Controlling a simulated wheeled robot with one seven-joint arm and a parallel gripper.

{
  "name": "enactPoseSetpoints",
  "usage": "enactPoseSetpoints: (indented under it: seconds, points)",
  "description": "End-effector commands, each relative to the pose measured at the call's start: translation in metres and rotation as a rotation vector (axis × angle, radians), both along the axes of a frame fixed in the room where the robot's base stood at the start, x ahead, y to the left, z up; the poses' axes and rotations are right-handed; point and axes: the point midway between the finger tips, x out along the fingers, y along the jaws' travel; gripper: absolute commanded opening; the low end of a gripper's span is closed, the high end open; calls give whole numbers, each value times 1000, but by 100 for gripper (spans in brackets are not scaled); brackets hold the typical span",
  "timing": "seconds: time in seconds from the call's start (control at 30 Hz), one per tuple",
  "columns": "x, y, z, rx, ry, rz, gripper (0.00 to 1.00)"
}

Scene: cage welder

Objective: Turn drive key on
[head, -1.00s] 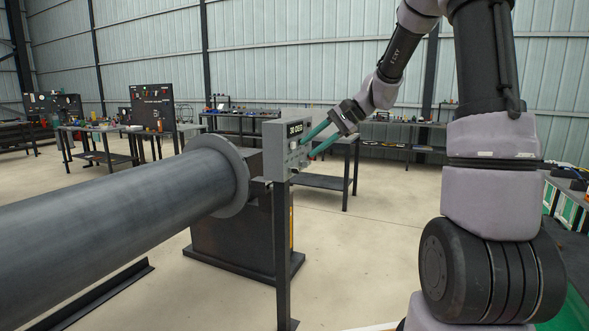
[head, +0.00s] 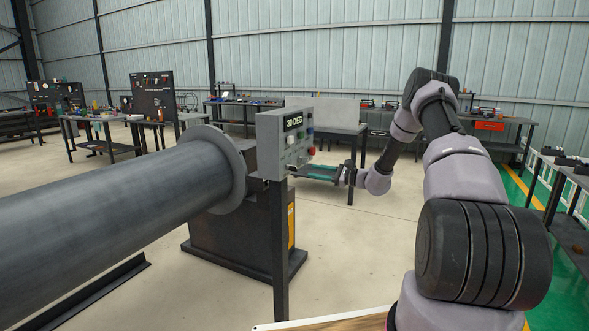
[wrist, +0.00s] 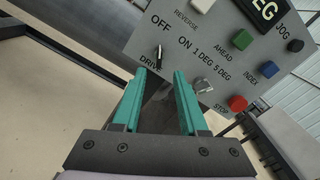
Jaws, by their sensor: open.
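The control panel (head: 285,150) stands on a post and shows "30 DEG" on its display. In the wrist view its face is tilted. The drive key (wrist: 158,54) is a small dark lever above the DRIVE label, with OFF and ON printed near it. I cannot tell for sure which mark it points to. My gripper (wrist: 160,76) is open and empty, its two teal fingers apart, with the key just beyond the gap between the tips. In the head view my gripper (head: 298,172) is at the lower right part of the panel face; contact cannot be told.
A grey 1 DEG / 5 DEG selector (wrist: 203,86) sits close beside the right finger. A red STOP button (wrist: 237,103), blue (wrist: 268,69), green (wrist: 242,39) and white (wrist: 203,5) buttons are nearby. A large pipe (head: 120,205) lies left of the panel.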

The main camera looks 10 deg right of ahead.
Motion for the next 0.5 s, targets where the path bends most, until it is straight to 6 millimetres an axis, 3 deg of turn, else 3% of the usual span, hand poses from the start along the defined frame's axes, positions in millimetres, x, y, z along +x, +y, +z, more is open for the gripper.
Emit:
enactPoseSetpoints:
  seconds: [0.3, 0.5]
  points:
    - [35, 51, 0, 0, 0, 4, 42]
    - [50, 71, 0, -2, 1, 3, 42]
